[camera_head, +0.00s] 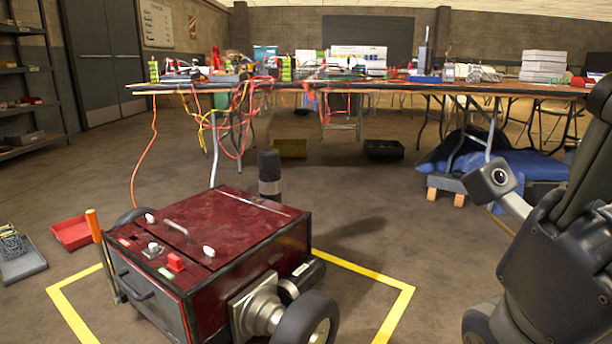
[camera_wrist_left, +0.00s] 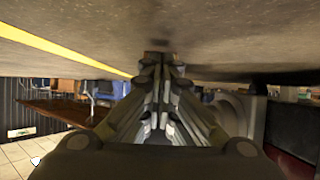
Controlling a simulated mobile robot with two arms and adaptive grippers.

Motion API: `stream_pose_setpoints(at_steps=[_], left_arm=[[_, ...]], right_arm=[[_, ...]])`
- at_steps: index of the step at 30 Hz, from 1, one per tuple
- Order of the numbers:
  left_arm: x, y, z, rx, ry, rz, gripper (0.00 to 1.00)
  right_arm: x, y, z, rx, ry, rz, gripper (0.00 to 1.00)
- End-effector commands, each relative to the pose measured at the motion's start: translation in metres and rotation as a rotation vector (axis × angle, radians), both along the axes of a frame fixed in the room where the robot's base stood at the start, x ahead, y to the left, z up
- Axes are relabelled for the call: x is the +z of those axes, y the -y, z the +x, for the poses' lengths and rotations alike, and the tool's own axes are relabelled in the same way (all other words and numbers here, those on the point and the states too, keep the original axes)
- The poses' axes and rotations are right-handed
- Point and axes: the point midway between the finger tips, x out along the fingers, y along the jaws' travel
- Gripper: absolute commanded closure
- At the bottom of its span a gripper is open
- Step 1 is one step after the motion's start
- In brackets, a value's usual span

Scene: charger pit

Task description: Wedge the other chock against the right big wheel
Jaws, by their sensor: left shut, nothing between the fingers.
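The dark red wheeled machine (camera_head: 215,235) stands inside a yellow floor outline. Its right big wheel (camera_head: 308,322) is at the bottom, cut off by the frame edge. In the left wrist view, which is upside down, my left gripper (camera_wrist_left: 160,72) is shut and empty, low over the floor. A grey round part, probably a wheel (camera_wrist_left: 232,108), is beside the fingers at picture right. A small brown shape (camera_wrist_left: 157,57) shows at the fingertips; I cannot tell whether it is a chock. No chock is clear in the head view. My right arm is at the right edge, its fingers out of sight.
A long cluttered workbench (camera_head: 350,88) with metal legs stands behind. Yellow tape (camera_head: 392,318) marks the floor. A blue mat (camera_head: 525,163) is under the bench. Floor right of the machine is open.

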Motion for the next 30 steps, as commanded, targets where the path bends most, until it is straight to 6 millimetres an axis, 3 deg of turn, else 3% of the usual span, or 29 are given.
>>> stream_pose_setpoints(at_steps=[18, 30], left_arm=[[0.000, 0.005, 0.006, -0.001, -0.001, 0.001, 1.00], [0.016, -0.010, -0.015, -0.001, -0.001, 0.001, 1.00]], right_arm=[[-0.001, 0.000, 0.000, 0.000, 0.000, 0.000, 0.60], [0.014, 0.000, 0.000, 0.000, 0.000, 0.000, 0.60]])
